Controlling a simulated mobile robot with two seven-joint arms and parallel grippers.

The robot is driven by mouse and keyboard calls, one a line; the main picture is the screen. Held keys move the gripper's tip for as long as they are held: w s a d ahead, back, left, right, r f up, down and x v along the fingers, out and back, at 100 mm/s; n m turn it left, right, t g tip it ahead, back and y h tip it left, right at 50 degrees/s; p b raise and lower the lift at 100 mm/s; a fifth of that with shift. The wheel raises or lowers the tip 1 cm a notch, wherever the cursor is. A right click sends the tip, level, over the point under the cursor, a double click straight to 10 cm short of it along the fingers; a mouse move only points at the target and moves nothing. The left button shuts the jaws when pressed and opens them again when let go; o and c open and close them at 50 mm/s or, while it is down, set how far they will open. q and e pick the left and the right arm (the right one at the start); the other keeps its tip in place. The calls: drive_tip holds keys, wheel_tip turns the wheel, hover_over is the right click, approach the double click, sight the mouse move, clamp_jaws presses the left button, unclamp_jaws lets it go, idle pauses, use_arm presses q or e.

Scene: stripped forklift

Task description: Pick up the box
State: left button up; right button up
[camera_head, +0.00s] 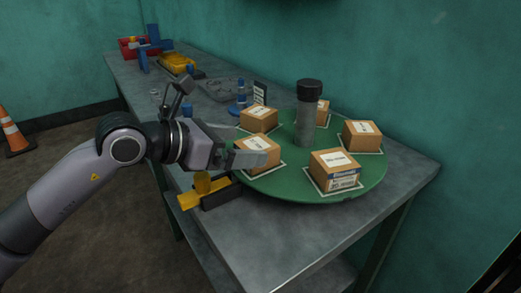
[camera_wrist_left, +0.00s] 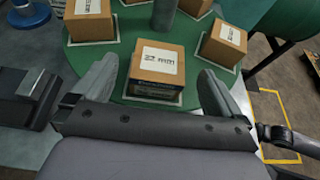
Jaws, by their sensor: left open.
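Several brown cardboard boxes with white labels stand on a round green turntable (camera_head: 300,188), each on a white-outlined square. My left gripper (camera_head: 248,146) is open at the turntable's left side. Its fingers are at either side of the nearest box (camera_head: 262,146), which the near finger partly covers in the head view. In the left wrist view this box (camera_wrist_left: 158,66) sits upright between and slightly beyond the two open fingertips (camera_wrist_left: 158,72). Contact with the fingers cannot be made out. My right gripper is not in view.
A grey cylinder with a black cap (camera_head: 307,115) stands mid-turntable. Other boxes (camera_head: 258,119) (camera_head: 336,170) (camera_head: 361,135) sit around it. A yellow and black tool (camera_head: 208,192) lies beside the turntable. A blue bottle (camera_head: 241,92), yellow tray (camera_head: 177,64) and red bin (camera_head: 130,46) are farther back.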

sight(253, 145)
use_arm(q)
drive_tip(key=shift+p+x, duration=0.35)
drive_tip(key=shift+x, duration=2.4)
drive_tip(key=shift+f, duration=0.2)
drive_tip(key=c, duration=1.2)
drive_tip(key=shift+r, duration=0.1)
drive_tip(key=shift+c, duration=0.2)
drive_tip(key=shift+r, duration=0.1)
